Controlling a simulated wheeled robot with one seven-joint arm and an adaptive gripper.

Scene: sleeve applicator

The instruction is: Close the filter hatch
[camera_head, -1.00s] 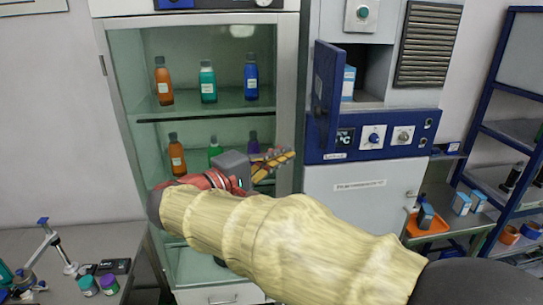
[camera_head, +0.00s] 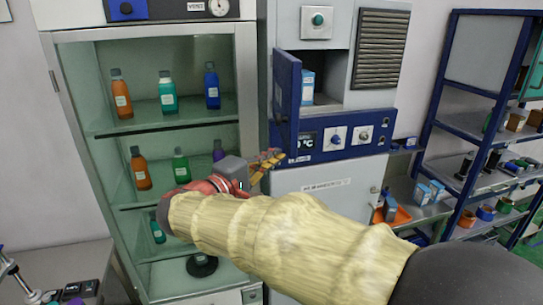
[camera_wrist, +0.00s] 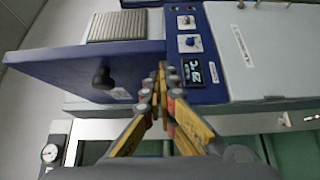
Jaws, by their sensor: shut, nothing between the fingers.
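The filter hatch (camera_head: 287,92) is a blue door on the grey machine, hinged at its left and swung open. Its black knob (camera_wrist: 103,78) shows in the wrist view, on the door's face. The opening behind it holds a blue-and-white box (camera_head: 307,88). My gripper (camera_head: 279,155) is shut and empty, just below and slightly left of the hatch. In the wrist view my fingertips (camera_wrist: 163,72) point at the area between the open hatch (camera_wrist: 70,68) and the blue control panel, right of the knob. I cannot tell whether they touch anything.
A glass-fronted cabinet (camera_head: 245,100) with several bottles stands left of the machine. The control panel (camera_head: 345,138) has a display and knobs. A side table with an orange tray (camera_head: 402,217) and blue shelving (camera_head: 432,125) are at the right.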

